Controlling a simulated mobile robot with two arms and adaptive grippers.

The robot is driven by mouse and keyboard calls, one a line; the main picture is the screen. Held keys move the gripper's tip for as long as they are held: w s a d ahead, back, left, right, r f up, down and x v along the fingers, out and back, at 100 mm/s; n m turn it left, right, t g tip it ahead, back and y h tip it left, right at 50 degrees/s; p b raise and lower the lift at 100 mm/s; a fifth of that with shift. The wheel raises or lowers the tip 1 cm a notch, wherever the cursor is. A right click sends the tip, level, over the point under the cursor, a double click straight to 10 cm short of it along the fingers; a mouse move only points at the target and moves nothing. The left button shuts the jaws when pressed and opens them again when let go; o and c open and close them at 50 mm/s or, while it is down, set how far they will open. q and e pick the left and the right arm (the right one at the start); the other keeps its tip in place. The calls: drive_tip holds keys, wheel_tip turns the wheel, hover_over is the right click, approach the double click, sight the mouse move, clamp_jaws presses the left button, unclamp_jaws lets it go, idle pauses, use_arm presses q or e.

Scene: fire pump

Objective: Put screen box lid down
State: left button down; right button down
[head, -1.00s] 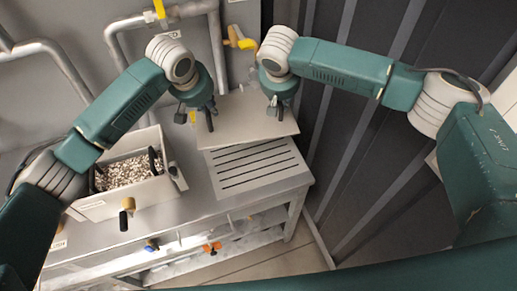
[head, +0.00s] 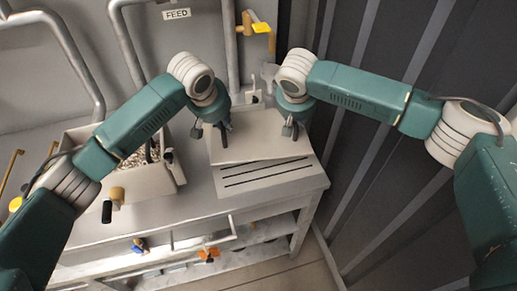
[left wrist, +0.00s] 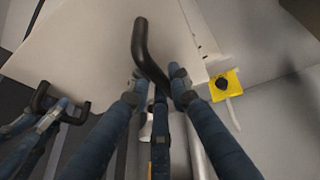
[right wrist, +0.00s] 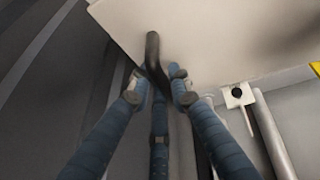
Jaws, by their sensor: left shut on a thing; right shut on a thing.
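The screen box lid (head: 255,139) is a flat, light grey panel with black handles. It lies over the slotted plate at the right part of the bench and covers much of it. My left gripper (head: 224,127) is shut on one black handle (left wrist: 143,45), which shows clearly in the left wrist view. My right gripper (head: 290,130) is shut on the other black handle (right wrist: 153,50), at the lid's right side. In the head view the fingers partly hide both handles. I cannot tell whether the lid touches the surface beneath it.
An open box of gravel-like material (head: 128,181) stands left of the lid. A grey bench (head: 205,205) carries both. Pipes with a yellow valve handle (head: 261,28) rise behind. A dark ribbed wall (head: 365,140) stands close on the right.

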use_arm(q)
drive_tip(key=shift+w+a, duration=0.1)
use_arm(e)
drive_tip(key=shift+w+d, duration=0.1)
drive_tip(key=shift+d, duration=0.05)
